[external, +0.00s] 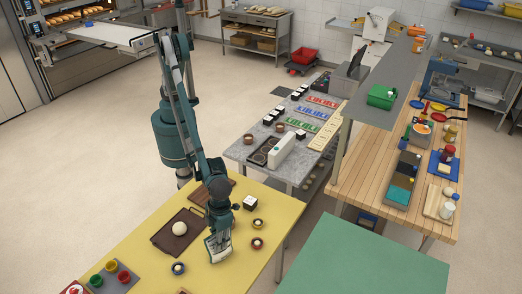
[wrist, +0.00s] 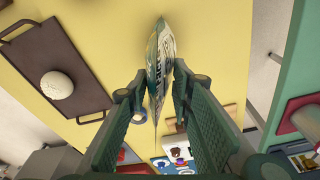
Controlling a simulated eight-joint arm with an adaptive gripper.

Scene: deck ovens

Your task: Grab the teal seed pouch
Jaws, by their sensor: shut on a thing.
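The teal seed pouch (wrist: 159,55) is seen nearly edge-on in the wrist view, pinched upright between my two fingers. Its printed side is pale with dark marks and its edge is teal. In the external view the pouch (external: 217,246) hangs under my gripper (external: 219,228), over the yellow table (external: 150,272). My gripper (wrist: 154,88) is shut on it. I cannot tell whether its lower edge touches the table.
A brown tray (external: 163,241) with a pale dough ball (external: 180,228) lies to the left of the gripper. Small bowls stand nearby, including a blue one (external: 178,268). A grey counter (external: 262,137) with dishes stands behind. A bare green table (external: 360,262) stands to the right.

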